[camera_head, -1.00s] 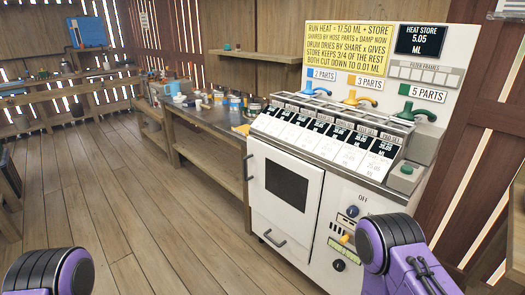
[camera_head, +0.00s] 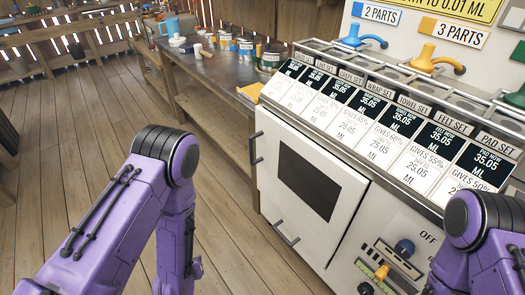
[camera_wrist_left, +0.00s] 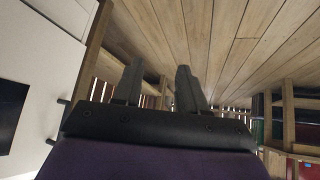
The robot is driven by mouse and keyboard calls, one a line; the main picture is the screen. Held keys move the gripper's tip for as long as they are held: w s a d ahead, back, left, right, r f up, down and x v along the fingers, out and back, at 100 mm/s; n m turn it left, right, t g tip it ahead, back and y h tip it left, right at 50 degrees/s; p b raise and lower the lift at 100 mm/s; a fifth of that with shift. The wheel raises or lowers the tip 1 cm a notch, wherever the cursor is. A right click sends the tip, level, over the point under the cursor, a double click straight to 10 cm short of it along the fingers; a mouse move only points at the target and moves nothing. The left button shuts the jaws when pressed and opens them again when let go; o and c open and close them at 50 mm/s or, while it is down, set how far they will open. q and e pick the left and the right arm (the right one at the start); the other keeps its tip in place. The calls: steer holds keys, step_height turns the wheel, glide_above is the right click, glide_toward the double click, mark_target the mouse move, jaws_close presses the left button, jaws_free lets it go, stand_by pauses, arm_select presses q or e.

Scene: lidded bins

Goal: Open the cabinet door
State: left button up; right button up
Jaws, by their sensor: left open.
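The cabinet door (camera_head: 312,236) is a white panel with a dark window (camera_head: 307,182), low on the front of the white machine. It looks shut. A dark handle (camera_head: 256,148) is on its left edge and another bar handle (camera_head: 285,233) is near its bottom. In the left wrist view, part of a white front with a dark panel (camera_wrist_left: 11,114) shows at the left edge. My left gripper (camera_wrist_left: 158,70) is open, with nothing between its fingers, to the right of that front. The head view shows both my purple arms, but neither gripper.
A wooden bench (camera_head: 205,75) with tins and cups stands left of the machine. The plank floor (camera_head: 85,125) in front is clear.

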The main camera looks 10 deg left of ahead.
arm_select(q)
steer(key=w+f+m+t+b, duration=0.2)
steer(key=w+t+b, duration=0.2)
steer(key=w, duration=0.9)
steer(key=m+t+h+b, duration=0.4)
steer(key=t+b, duration=0.3)
glide_toward(251, 153)
steer(key=w, duration=1.1)
steer(key=shift+d+b, duration=0.15)
steer(key=shift+b, duration=0.25)
jaws_close()
steer(key=shift+s, duration=0.1)
arm_select(e)
step_height(251, 153, down, 15)
steer(key=shift+f, duration=0.2)
